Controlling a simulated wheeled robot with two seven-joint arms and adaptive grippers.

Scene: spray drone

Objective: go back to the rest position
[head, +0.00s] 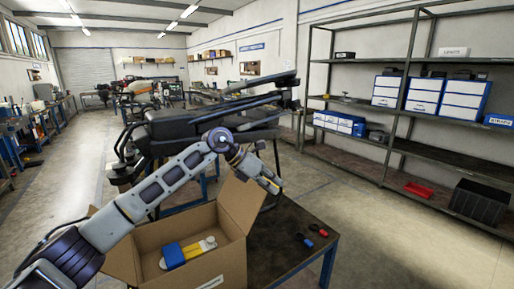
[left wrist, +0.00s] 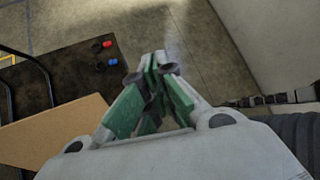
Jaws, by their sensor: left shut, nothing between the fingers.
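My left gripper (head: 271,184) is raised above the right part of an open cardboard box in the head view. In the left wrist view its green-padded fingers (left wrist: 157,62) meet at the tips, shut and empty. My left arm reaches in from the lower left of the head view. My right gripper is in neither view.
The cardboard box (head: 215,272) stands on a dark table (head: 283,262) and holds a blue, yellow and white item (head: 188,252). A red piece (head: 323,233) and a blue piece (head: 309,243) lie to its right. A large black drone (head: 200,122) stands behind. Shelves line the right wall.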

